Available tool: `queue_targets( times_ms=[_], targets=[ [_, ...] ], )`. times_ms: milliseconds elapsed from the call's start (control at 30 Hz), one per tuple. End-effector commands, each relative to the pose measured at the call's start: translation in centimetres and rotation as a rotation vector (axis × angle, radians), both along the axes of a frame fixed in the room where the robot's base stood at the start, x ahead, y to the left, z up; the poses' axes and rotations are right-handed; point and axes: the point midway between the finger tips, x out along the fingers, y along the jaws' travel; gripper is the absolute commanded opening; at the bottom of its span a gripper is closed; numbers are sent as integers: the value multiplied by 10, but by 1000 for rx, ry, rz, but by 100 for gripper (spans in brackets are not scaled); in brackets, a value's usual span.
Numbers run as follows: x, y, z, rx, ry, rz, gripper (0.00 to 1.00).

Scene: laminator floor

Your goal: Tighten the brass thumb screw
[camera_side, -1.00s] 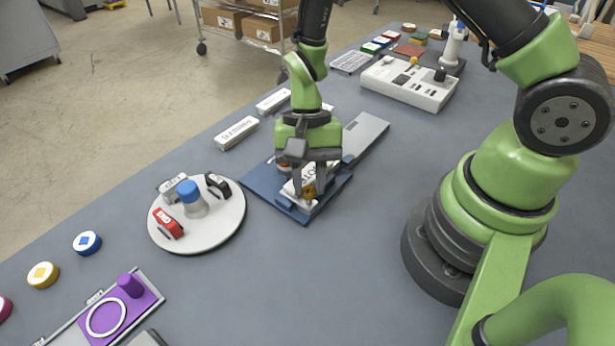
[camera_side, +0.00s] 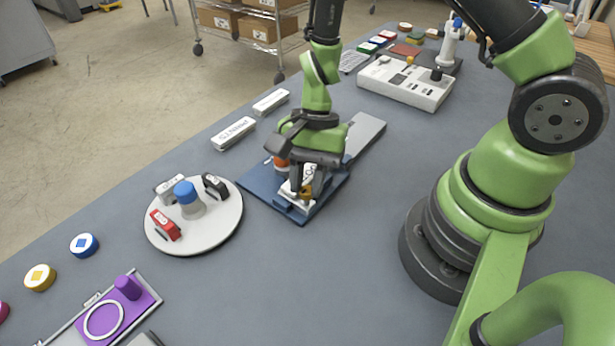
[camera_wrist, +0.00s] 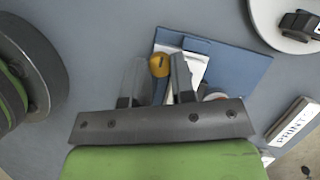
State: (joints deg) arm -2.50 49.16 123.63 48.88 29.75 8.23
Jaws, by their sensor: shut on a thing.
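The brass thumb screw (camera_wrist: 159,66) shows as a round knob with a dark slot in the wrist view, between my fingertips. In the side view the brass screw (camera_side: 306,192) is partly hidden by the fingers. It stands at the near end of a white block (camera_side: 290,204) on a blue base plate (camera_side: 262,186). My gripper (camera_side: 309,188) points down over the plate and is shut on the screw. The gripper (camera_wrist: 160,72) hides part of the block in the wrist view.
A round white turntable (camera_side: 218,236) with a blue-topped post, a red piece and other small parts stands left of the plate. White labelled blocks (camera_side: 233,133) lie behind. The bench in front is clear.

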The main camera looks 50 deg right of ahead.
Motion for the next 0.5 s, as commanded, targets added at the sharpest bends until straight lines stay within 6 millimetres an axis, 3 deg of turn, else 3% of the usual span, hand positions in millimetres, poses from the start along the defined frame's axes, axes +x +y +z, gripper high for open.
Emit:
queue_targets(
  times_ms=[133, 167, 267, 500],
  targets=[
    [0, 0, 0, 0, 2, -1, 0],
    [0, 0, 0, 0, 2, -1, 26],
    [0, 0, 0, 0, 2, -1, 49],
    [0, 0, 0, 1, 1, 0, 50]
  ],
)
